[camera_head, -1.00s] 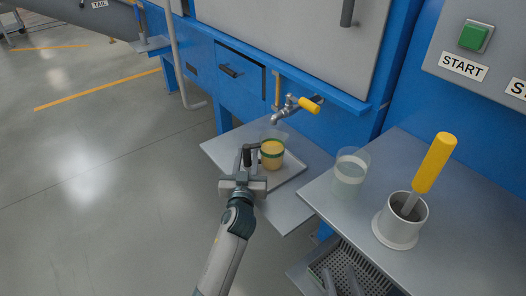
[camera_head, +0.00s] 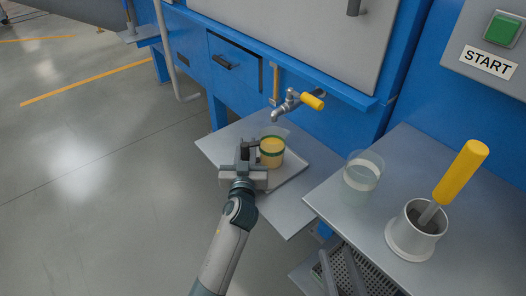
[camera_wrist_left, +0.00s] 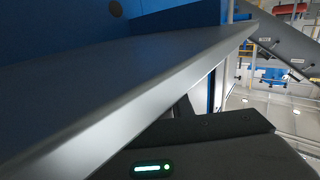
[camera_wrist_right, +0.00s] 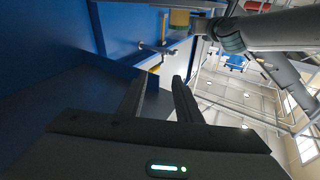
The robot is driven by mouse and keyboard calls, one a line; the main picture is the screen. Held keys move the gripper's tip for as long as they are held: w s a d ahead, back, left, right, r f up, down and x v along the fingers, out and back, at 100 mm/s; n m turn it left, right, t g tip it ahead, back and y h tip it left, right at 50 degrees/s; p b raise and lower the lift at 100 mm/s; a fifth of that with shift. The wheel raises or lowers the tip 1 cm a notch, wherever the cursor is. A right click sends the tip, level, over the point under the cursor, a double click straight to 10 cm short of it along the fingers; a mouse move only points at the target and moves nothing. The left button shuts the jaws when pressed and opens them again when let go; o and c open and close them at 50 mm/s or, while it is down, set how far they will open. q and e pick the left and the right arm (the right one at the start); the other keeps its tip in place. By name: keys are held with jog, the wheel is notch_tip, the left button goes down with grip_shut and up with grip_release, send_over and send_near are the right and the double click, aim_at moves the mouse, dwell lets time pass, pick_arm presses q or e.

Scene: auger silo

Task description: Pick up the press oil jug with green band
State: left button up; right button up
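The press oil jug with green band (camera_head: 271,153) stands in the head view on a light tray (camera_head: 290,176) below the tap. It is clear, with yellow oil and a green band around it. My left gripper (camera_head: 251,149) is right at the jug's left side. Whether its fingers are closed on the jug is hidden. In the left wrist view a grey slab fills much of the picture and the fingertips do not show. The jug (camera_wrist_right: 180,18) also shows at the top of the right wrist view. My right gripper (camera_wrist_right: 160,88) is open and empty, low by the right bench.
A tap (camera_head: 293,102) with a yellow handle is above the tray. On the right bench (camera_head: 419,160) stand a clear beaker (camera_head: 361,176) and a grey cup (camera_head: 415,232) holding a yellow-handled tool (camera_head: 461,171). A perforated basket (camera_head: 365,272) is below. Floor at left is clear.

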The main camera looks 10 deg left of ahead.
pick_arm(q)
grip_shut()
jog(key=shift+r, duration=0.15)
pick_arm(e)
jog(key=shift+f, duration=0.15)
